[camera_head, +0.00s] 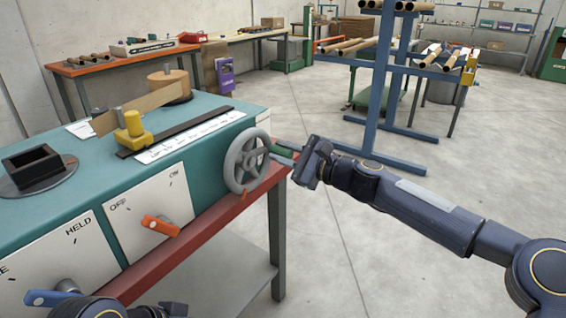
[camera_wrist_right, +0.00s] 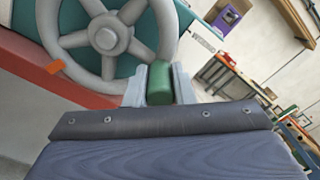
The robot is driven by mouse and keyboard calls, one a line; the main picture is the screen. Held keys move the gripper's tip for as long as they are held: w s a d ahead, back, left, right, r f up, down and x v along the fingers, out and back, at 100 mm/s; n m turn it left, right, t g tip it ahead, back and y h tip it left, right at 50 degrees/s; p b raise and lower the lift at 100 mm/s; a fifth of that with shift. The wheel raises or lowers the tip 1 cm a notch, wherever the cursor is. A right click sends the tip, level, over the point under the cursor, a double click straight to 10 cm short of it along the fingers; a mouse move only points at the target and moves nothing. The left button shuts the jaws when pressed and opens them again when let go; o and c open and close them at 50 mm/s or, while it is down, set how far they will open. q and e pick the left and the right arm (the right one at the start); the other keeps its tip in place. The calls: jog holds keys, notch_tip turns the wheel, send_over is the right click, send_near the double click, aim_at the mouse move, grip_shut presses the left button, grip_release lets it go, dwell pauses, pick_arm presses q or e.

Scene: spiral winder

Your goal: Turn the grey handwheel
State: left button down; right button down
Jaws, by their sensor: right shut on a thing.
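The grey handwheel (camera_head: 232,160) stands on the right end of the teal machine, with spokes around a round hub. A green handle (camera_head: 281,150) sticks out from the right side of its rim. My right gripper (camera_head: 288,158) is at that handle. In the right wrist view the wheel (camera_wrist_right: 106,38) fills the upper left, and the green handle (camera_wrist_right: 160,84) sits between the two fingers of the gripper (camera_wrist_right: 157,86), which is shut on it. At the bottom left of the head view part of my left arm shows, but its gripper does not.
The teal machine (camera_head: 95,190) carries an orange lever (camera_head: 160,225) by OFF/ON and a blue lever (camera_head: 50,298) by HELD. A blue rack (camera_head: 378,90) stands behind; the floor between is clear.

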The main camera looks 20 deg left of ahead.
aim_at(257, 134)
jog(key=r+n, duration=0.1)
jog(key=n, duration=0.1)
jog(key=r+n+b, duration=0.1)
jog(key=shift+s+a+n, duration=0.1)
jog(key=shift+s+n, duration=0.2)
jog(key=shift+n, duration=0.1)
jog(key=n, duration=0.1)
jog(key=r+n+b, duration=0.1)
jog(key=s+n+b, duration=0.1)
jog(key=shift+a+r+n, duration=0.2)
jog(key=shift+r+n, duration=0.05)
jog(key=shift+n, duration=0.05)
jog(key=s+n+b, duration=0.1)
jog(key=n, duration=0.1)
jog(key=r+n+b, duration=0.1)
jog(key=n, duration=0.1)
jog(key=shift+s+a+r+b, duration=0.2)
jog(key=shift+s+a+b, duration=0.15)
jog(key=shift+s, duration=0.05)
jog(key=shift+s+a+r+n+b, duration=0.2)
jog(key=shift+s+n+b, duration=0.3)
jog(key=shift+n, duration=0.5)
jog(key=c, duration=1.2)
grip_release()
jog(key=shift+r, duration=0.1)
jog(key=shift+c, duration=0.2)
jog(key=shift+d, duration=0.15)
